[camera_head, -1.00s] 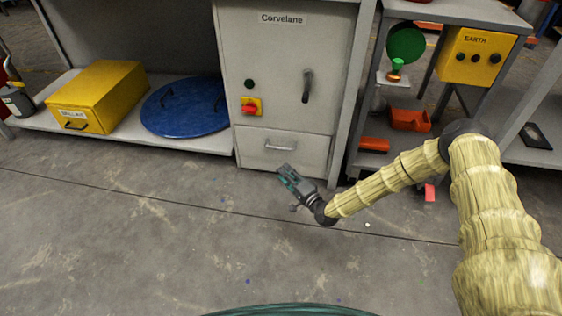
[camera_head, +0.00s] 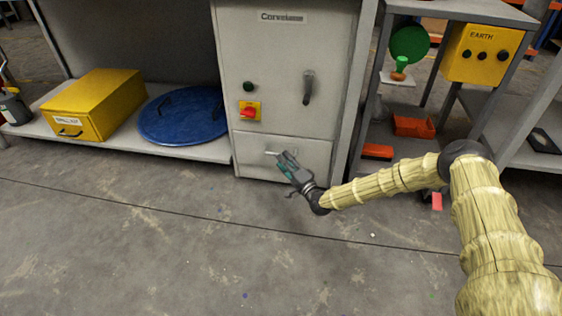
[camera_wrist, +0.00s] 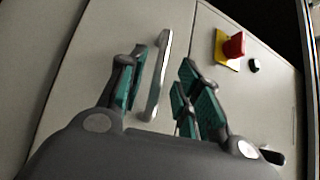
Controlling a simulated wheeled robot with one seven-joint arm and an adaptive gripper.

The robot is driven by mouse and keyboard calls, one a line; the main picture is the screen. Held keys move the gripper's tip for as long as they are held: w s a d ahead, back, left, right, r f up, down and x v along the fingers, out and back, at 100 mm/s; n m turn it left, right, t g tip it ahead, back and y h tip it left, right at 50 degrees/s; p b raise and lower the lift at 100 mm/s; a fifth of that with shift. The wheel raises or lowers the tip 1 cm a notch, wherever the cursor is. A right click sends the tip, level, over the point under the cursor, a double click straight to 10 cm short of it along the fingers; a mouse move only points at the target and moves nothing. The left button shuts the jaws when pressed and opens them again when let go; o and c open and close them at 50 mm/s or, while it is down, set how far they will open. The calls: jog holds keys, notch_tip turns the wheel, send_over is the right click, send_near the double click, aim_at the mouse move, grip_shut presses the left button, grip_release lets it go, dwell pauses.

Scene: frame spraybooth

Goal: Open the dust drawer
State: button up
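The dust drawer (camera_head: 255,164) is the lower front panel of the grey Corvelane cabinet (camera_head: 268,60). It looks closed, flush with the cabinet front. Its silver bar handle (camera_head: 272,153) is partly hidden behind my gripper (camera_head: 284,162) in the head view. In the wrist view, my gripper (camera_wrist: 158,92) is open, with teal-padded fingers on both sides of the handle (camera_wrist: 160,75). The handle lies between the fingers in that view, with gaps visible on both sides. I cannot tell whether the fingertips reach past the bar.
A red knob on a yellow plate (camera_head: 249,111) and a dark upright handle (camera_head: 308,88) are on the cabinet above the drawer. A yellow spill kit box (camera_head: 95,104) and blue lid (camera_head: 182,115) lie on the left shelf. Orange bins (camera_head: 413,126) stand right. The floor in front is clear.

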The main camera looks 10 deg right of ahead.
jog(key=shift+b+x, duration=0.4)
jog(key=shift+x, duration=1)
grip_shut()
